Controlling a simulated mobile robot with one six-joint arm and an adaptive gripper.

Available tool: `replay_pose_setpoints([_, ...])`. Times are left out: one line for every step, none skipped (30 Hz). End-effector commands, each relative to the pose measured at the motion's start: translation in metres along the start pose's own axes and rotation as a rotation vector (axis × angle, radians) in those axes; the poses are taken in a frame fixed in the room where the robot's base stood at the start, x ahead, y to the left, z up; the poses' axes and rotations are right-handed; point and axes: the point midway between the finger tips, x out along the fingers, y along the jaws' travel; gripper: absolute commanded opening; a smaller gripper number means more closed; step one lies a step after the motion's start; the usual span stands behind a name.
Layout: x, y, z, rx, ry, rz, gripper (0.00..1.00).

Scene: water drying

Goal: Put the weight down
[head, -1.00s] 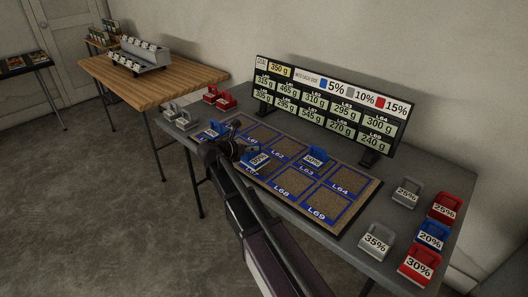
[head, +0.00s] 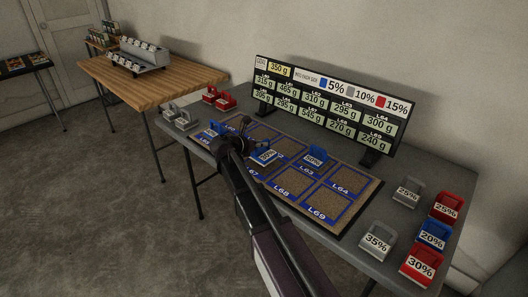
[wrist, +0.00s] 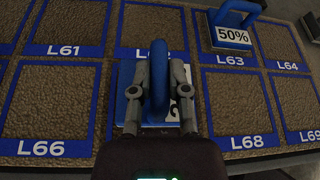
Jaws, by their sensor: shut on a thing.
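My gripper (wrist: 159,75) is shut on the blue handle of a blue weight (wrist: 158,52). The weight also shows in the head view (head: 265,157), beside the end of my arm, its white label hard to read. In the wrist view it is over the border between the L62 square and the square in front of it. My fingers hide most of its label. I cannot tell whether its base touches the board. Another blue weight (head: 315,156), marked 50%, stands on the L63 square; it also shows in the wrist view (wrist: 232,35).
The tan board (head: 343,184) has blue-edged squares. Behind it stands a sign (head: 330,103) with gram readings. Red, blue and grey weights (head: 420,268) stand on the right of the grey table. More weights stand at its left. The L64, L68 and L69 squares look clear.

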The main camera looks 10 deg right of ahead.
Motion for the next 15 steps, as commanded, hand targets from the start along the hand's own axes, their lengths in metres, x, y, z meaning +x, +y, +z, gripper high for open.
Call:
replay_pose_setpoints([0.003, 0.002, -0.009, 0.000, -0.001, 0.000, 0.00])
replay_pose_setpoints([0.004, 0.002, -0.011, 0.000, -0.001, 0.000, 0.00])
replay_pose_setpoints([0.006, 0.003, -0.015, 0.000, -0.001, 0.000, 0.00])
replay_pose_setpoints([0.007, 0.003, -0.017, 0.000, -0.001, 0.000, 0.00])
replay_pose_setpoints([0.007, 0.004, -0.019, 0.000, -0.001, -0.001, 0.00])
replay_pose_setpoints([0.008, 0.004, -0.021, 0.000, -0.001, 0.000, 0.00])
replay_pose_setpoints([0.009, 0.004, -0.022, 0.000, -0.001, -0.001, 0.00])
replay_pose_setpoints([0.009, 0.005, -0.024, 0.000, -0.001, -0.001, 0.00])
replay_pose_setpoints([0.010, 0.005, -0.025, 0.000, -0.001, -0.001, 0.00])
replay_pose_setpoints([0.010, 0.005, -0.025, 0.000, -0.001, -0.001, 0.00])
replay_pose_setpoints([0.010, 0.005, -0.026, 0.000, -0.001, -0.001, 0.00])
replay_pose_setpoints([0.011, 0.005, -0.026, 0.000, -0.001, -0.001, 0.00])
replay_pose_setpoints([0.011, 0.005, -0.026, 0.000, -0.001, -0.001, 0.00])
replay_pose_setpoints([0.010, 0.005, -0.026, 0.000, -0.001, -0.001, 0.00])
replay_pose_setpoints([0.010, 0.005, -0.026, 0.000, -0.001, -0.001, 0.00])
